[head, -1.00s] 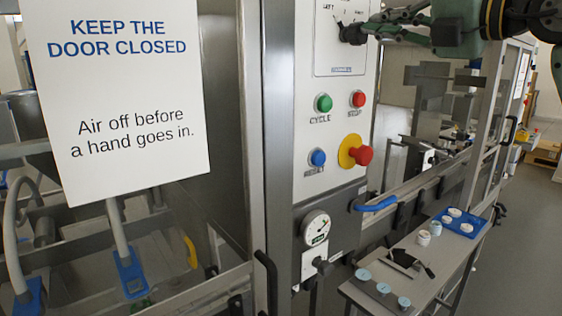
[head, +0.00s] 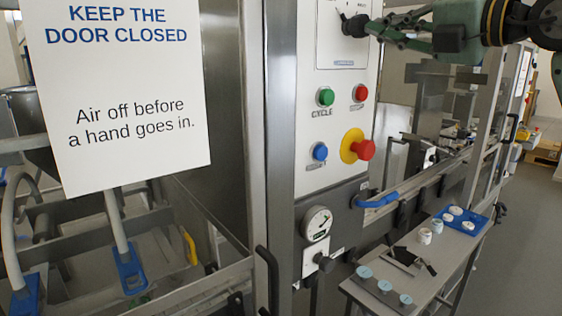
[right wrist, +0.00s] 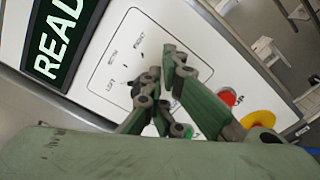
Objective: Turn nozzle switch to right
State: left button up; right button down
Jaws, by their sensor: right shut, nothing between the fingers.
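The nozzle switch (head: 354,25) is a black knob on a white panel at the top of the head view. In the right wrist view the knob (right wrist: 137,88) is partly behind my fingers, among small labels including LEFT and RIGHT. Its pointing direction is hard to tell. My right gripper (head: 378,27) comes in from the upper right, with its green fingers shut and empty at the knob's right side. In the right wrist view the gripper (right wrist: 160,85) overlaps the knob; I cannot tell whether they touch. My left gripper is out of view.
Below are a green button (head: 326,97), a red button (head: 360,93), a blue button (head: 320,152) and a red emergency knob (head: 364,150) on yellow. A hanging sign (head: 125,100) covers the left. A narrow bench (head: 440,262) holds small cups and a blue tray (head: 487,228).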

jog(key=shift+w+d, duration=0.2)
jog(key=shift+d, duration=0.1)
jog(key=b+v, duration=0.1)
jog(key=v, duration=0.5)
jog(key=shift+b, duration=0.3)
